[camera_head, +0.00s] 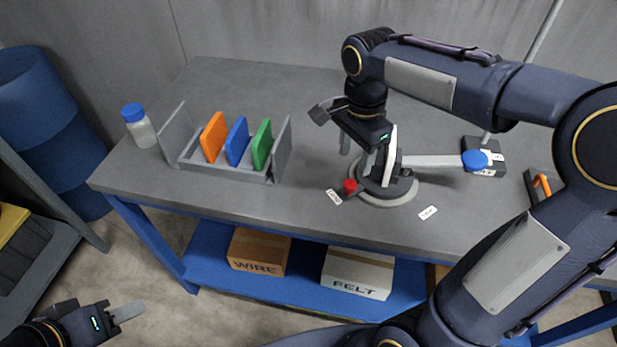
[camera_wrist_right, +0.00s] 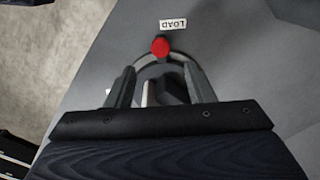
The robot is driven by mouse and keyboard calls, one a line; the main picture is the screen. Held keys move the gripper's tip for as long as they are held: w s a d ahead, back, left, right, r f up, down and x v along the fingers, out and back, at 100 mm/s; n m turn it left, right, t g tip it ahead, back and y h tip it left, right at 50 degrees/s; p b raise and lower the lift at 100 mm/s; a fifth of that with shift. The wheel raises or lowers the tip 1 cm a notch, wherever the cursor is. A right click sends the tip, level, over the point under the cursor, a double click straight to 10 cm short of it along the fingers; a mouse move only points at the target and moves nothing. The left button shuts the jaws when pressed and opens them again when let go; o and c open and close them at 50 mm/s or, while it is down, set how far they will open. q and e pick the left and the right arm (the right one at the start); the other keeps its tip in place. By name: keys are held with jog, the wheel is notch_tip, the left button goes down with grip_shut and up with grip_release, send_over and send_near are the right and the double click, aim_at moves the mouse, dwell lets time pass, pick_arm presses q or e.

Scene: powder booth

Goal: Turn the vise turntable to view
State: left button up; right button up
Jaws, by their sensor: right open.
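The vise turntable (camera_head: 398,194) is a round grey disc on the bench with a dark vise on top. A red knob (camera_head: 350,186) at its front-left rim sits beside the LOAD label (camera_head: 334,197); the right wrist view shows the red knob (camera_wrist_right: 160,47) at that label (camera_wrist_right: 173,24). A flat bar (camera_head: 435,160) reaches right from the vise to a blue knob (camera_head: 475,160). A second white label (camera_head: 428,212) is too small to read. My right gripper (camera_head: 358,152) is open above the vise, pointing down; contact is unclear. My left gripper (camera_head: 125,311) is low at left, off the bench.
A grey rack (camera_head: 225,173) holds orange, blue and green plates at left, beside a blue-capped bottle (camera_head: 139,127). A black-and-white block (camera_head: 485,157) stands behind the blue knob. An orange-handled item (camera_head: 542,185) lies at right. Boxes sit on the lower shelf (camera_head: 212,258).

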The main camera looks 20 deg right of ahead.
aim_at(351, 183)
jog(key=shift+w+a+f, duration=0.1)
jog(key=shift+f, duration=0.3)
notch_tip(351, 183, down, 7)
jog(key=shift+r, duration=0.1)
jog(key=shift+c, duration=0.2)
grip_shut()
